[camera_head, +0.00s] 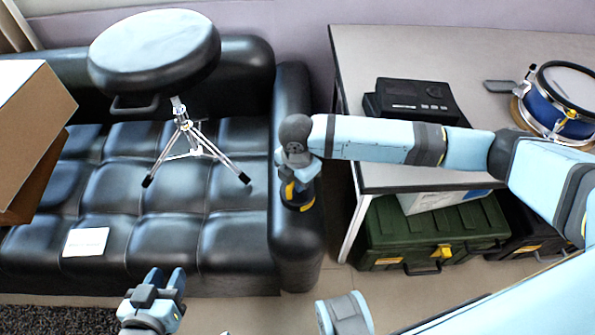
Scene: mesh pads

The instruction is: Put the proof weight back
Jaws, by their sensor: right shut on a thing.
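My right gripper (300,178) points down beside the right arm of the black sofa (300,100). It is shut on a small dark thing with yellow marks (305,207), which looks like the proof weight. The thing appears in front of the sofa arm; I cannot tell whether it touches it. My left gripper (165,276) is low in the view, in front of the sofa seat, with a gap between its fingers and nothing seen in them.
A round black stool (155,48) with a chrome tripod and a white card (86,242) are on the sofa. A cardboard box (30,130) is at left. The table (450,55) holds a black device (415,100) and blue drum (560,105). A green case (430,235) sits below.

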